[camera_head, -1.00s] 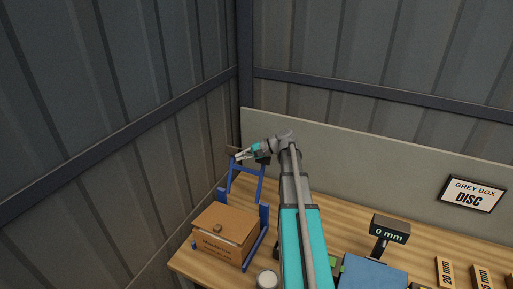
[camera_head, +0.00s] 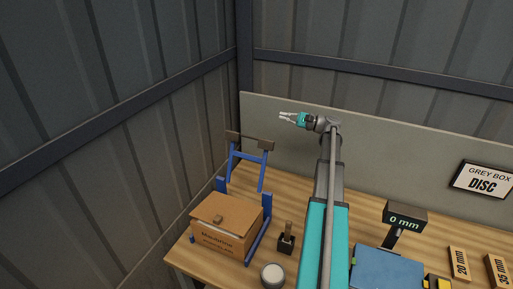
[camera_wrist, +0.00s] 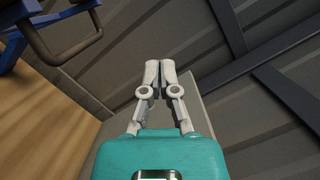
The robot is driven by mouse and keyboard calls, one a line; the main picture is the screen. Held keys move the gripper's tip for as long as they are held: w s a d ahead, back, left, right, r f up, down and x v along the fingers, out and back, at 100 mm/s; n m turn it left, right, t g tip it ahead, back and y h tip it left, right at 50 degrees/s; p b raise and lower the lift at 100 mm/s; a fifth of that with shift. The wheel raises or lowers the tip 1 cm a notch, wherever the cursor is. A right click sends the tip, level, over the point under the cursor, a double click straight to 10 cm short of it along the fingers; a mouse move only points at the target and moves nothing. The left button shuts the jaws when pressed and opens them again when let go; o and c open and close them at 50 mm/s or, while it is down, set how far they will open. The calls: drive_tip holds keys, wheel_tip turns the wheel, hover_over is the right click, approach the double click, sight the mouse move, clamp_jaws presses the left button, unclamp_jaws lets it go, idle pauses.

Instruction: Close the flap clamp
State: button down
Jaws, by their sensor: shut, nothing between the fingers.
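The flap clamp (camera_head: 251,157) is a blue frame with a dark brown bar across its top. It stands raised behind the brown cardboard box (camera_head: 224,226), which sits between blue uprights on the table. Part of the blue frame and its bar also shows at the upper left of the wrist view (camera_wrist: 68,46). My gripper (camera_head: 283,117) is shut and empty, in the air to the right of and above the clamp's bar. It touches nothing. Its fingertips meet in the wrist view (camera_wrist: 160,68).
A small dark block with a handle (camera_head: 287,240) and a pale round container (camera_head: 273,275) stand right of the box. A "0 mm" display (camera_head: 404,217), a blue plate (camera_head: 388,268) and labelled wooden blocks (camera_head: 459,263) are further right. A grey panel (camera_head: 390,155) backs the table.

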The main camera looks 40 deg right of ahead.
drive_tip(key=b, duration=1.2)
approach(257, 139)
drive_tip(key=w+d+f, duration=0.3)
drive_tip(key=d+f, duration=0.1)
drive_tip(key=shift+w+d, duration=0.25)
drive_tip(key=shift+w, duration=0.15)
drive_tip(key=shift+w+a+r, duration=0.1)
drive_tip(key=shift+w+a, duration=0.05)
drive_tip(key=w+a+r+p, duration=0.3)
drive_tip(key=w+a, duration=0.2)
drive_tip(key=a, duration=0.4)
drive_tip(key=shift+a+r, duration=0.2)
drive_tip(key=shift+r, duration=0.05)
drive_tip(key=shift+w, duration=0.15)
